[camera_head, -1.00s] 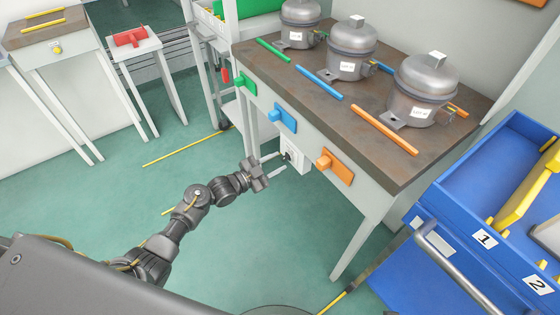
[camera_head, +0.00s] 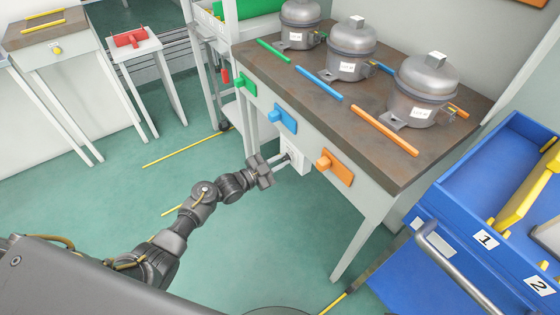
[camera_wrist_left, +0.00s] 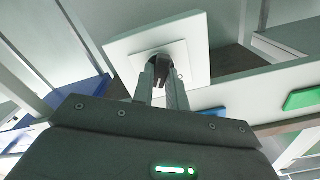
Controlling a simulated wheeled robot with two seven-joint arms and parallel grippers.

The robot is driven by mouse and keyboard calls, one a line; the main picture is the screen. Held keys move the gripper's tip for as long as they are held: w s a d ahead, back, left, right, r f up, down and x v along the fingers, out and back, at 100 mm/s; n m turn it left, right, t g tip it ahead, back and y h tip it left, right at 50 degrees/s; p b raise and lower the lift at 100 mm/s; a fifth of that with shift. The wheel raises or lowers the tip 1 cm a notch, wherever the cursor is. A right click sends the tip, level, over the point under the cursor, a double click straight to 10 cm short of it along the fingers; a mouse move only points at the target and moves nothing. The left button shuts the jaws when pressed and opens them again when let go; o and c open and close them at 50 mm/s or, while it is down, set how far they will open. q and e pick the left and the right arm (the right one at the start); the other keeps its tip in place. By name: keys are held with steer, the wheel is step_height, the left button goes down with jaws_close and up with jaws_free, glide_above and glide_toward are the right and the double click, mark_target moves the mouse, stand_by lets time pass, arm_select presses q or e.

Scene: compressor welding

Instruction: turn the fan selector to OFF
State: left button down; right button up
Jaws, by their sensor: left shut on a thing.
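The fan selector is a dark knob (camera_wrist_left: 160,62) on a white square plate (camera_wrist_left: 119,49), which also shows under the bench edge in the head view (camera_head: 300,157). My left gripper (camera_head: 283,159) reaches it from the left. In the left wrist view my left gripper (camera_wrist_left: 162,80) has its two fingers close together, shut on the knob. The fingers hide part of the knob, and I cannot read any marks on the plate. My right gripper is not in view.
The bench (camera_head: 340,110) carries several grey compressors. Blue (camera_head: 283,120) and orange (camera_head: 336,167) blocks stick out from its front near the selector. A blue cart (camera_head: 470,190) stands at the right.

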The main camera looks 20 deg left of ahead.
arm_select(q)
steer(key=shift+n, duration=0.3)
steer(key=shift+r+n+p, duration=0.1)
steer(key=shift+n+p, duration=0.2)
steer(key=shift+p, duration=0.1)
steer(key=n+p, duration=0.1)
steer(key=n, duration=0.2)
steer(key=shift+a, duration=0.1)
steer(key=n+p, duration=0.2)
steer(key=n, duration=0.2)
steer(key=shift+w+n, duration=0.1)
steer(key=shift+n, duration=0.2)
steer(key=shift+a+n+p, duration=0.1)
steer(key=shift+n+p, duration=0.35)
steer(key=shift+n, duration=1.05)
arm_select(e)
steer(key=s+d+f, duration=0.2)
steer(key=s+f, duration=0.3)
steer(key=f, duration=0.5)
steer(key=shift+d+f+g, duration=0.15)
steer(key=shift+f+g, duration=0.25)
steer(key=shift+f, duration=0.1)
